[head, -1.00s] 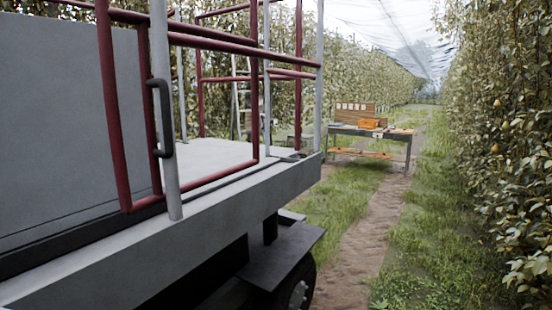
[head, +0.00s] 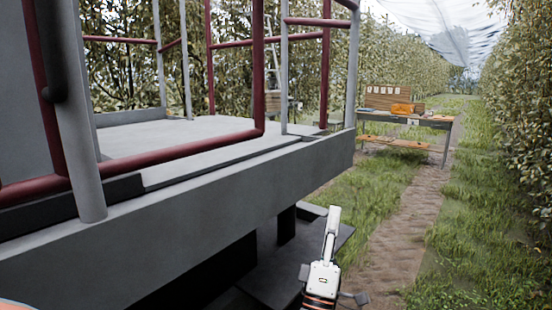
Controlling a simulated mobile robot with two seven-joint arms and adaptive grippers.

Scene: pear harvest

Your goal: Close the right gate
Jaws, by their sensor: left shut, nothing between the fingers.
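The nearest gate (head: 258,75) is a dark red tube frame at the platform's near edge. Its lower rail passes behind a grey post, and its upper part is cut off by the frame. I cannot tell whether it is latched. A dark handle (head: 54,60) shows at the left by the post, partly out of frame. My left gripper (head: 333,212) is at the bottom centre, pointing up, shut and empty. It is in front of the platform's side, apart from the gate. My right gripper is not in view.
The grey platform (head: 230,190) fills the left, with a dark step below it. More red rails (head: 326,70) stand at its far end. A table (head: 410,117) with an orange crate stands beyond. The grass and dirt path between tree rows is clear.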

